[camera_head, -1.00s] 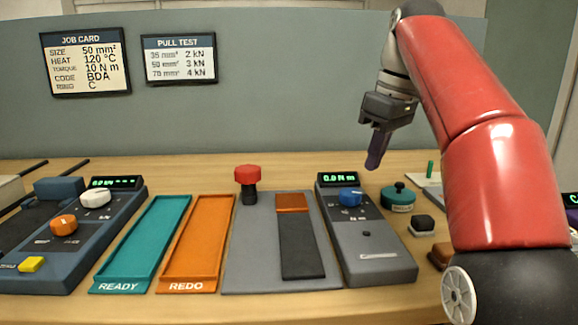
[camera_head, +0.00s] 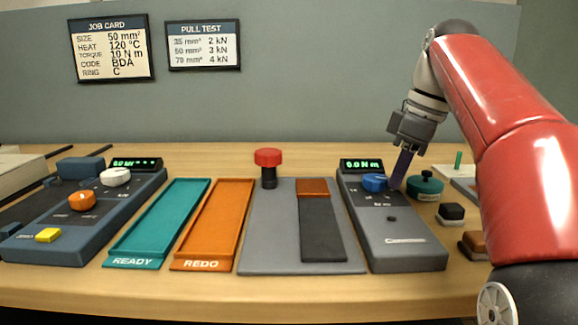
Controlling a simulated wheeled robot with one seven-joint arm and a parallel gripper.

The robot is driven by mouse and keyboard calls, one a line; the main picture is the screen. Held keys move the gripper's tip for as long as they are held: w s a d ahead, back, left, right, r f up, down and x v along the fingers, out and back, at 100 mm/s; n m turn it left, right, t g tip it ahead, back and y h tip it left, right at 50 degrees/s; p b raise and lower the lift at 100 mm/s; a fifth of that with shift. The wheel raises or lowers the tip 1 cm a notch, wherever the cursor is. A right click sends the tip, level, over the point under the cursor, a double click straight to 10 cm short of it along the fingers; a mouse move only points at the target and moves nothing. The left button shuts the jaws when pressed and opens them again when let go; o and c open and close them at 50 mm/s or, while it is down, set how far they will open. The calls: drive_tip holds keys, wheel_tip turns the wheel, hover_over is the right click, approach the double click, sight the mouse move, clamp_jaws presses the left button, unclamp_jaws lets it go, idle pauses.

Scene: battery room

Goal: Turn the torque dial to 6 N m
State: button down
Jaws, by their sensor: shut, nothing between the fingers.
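The torque dial is a blue knob (camera_head: 375,183) on the grey torque unit (camera_head: 405,238) at the right of the bench. The unit's green display (camera_head: 361,164) reads 0.0 N m. My gripper (camera_head: 399,180) points down with its fingers shut and empty. Its fingertips are just right of the blue knob in the picture, close to the unit's top. I cannot tell whether they touch the knob. The knob's scale marks are too small to read.
A teal round object (camera_head: 425,187) stands close right of my fingers. Black (camera_head: 451,213) and brown (camera_head: 474,243) blocks lie nearer. A red knob on a post (camera_head: 268,160) stands left. The job card (camera_head: 111,50) reads torque 10 N m. Teal (camera_head: 150,235) and orange (camera_head: 207,240) trays look empty.

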drive_tip(key=shift+w+a+f, duration=0.1)
drive_tip(key=shift+w+a, duration=0.1)
drive_tip(key=shift+a, duration=0.05)
idle(0.8)
drive_tip(key=shift+w+d+p, duration=0.25)
drive_tip(key=shift+w+p, duration=0.15)
drive_tip(key=shift+p, duration=1)
drive_tip(key=shift+s+d, duration=0.1)
drive_tip(key=shift+d, duration=0.05)
drive_tip(key=shift+d, duration=0.1)
drive_tip(key=shift+s, duration=0.1)
drive_tip(key=v, duration=0.3)
drive_tip(key=p+v, duration=0.1)
drive_tip(key=shift+w+a+r, duration=0.3)
drive_tip(key=shift+w+r, duration=0.05)
drive_tip(key=shift+r, duration=0.15)
drive_tip(key=shift+s+r, duration=0.1)
drive_tip(key=shift+r, duration=0.4)
